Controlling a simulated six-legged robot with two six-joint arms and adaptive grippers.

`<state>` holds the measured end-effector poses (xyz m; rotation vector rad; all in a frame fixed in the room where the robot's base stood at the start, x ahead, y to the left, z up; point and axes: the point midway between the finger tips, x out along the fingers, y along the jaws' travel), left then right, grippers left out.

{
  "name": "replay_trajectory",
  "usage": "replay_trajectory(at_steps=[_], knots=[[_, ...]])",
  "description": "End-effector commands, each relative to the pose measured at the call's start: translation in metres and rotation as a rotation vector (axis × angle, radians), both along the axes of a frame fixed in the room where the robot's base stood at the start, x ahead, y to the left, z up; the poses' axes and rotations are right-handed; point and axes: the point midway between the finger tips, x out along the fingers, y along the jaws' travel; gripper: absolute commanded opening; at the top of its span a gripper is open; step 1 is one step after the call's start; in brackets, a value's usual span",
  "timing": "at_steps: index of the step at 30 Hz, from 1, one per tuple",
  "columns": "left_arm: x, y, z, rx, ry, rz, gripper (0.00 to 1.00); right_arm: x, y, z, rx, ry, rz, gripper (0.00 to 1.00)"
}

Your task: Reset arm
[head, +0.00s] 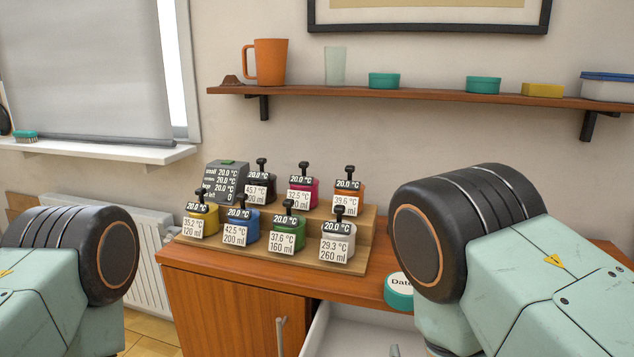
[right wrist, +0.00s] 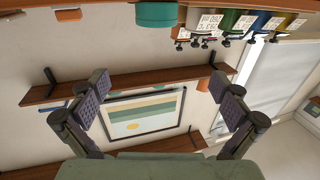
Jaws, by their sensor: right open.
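My right gripper (right wrist: 162,95) shows in the right wrist view with its two fingers spread wide apart. Nothing is between the pads; the wall and a framed picture (right wrist: 142,115) show behind the gap. That view is upside down. In the head view only upper parts of my two arms show, one at the left edge and one at the right. Neither gripper shows there, and my left gripper is in neither view.
Several labelled jars (head: 245,232) stand on a stepped wooden stand (head: 365,255) on the wooden cabinet (head: 225,290). A drawer (head: 345,330) is open. A teal tin (head: 398,294) sits by my right arm. A shelf (head: 310,91) holds an orange mug (head: 271,62) and containers.

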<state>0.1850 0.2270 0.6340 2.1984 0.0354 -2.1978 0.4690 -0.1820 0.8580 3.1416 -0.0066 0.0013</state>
Motion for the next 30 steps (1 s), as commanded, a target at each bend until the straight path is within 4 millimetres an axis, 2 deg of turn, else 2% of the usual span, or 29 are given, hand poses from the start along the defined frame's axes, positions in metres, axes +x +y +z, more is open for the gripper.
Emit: replay_trajectory(at_steps=[2,11,16,30], knots=[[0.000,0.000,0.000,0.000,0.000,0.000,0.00,-0.004,0.002,-0.007,0.000,0.003,0.005,1.00],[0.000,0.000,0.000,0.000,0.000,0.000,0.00,0.013,-0.007,0.020,0.000,-0.004,-0.022,1.00],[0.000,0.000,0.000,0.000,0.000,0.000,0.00,0.031,-0.012,0.038,0.002,-0.006,-0.034,1.00],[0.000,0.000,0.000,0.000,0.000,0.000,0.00,0.100,-0.022,0.079,0.002,-0.006,-0.041,1.00]])
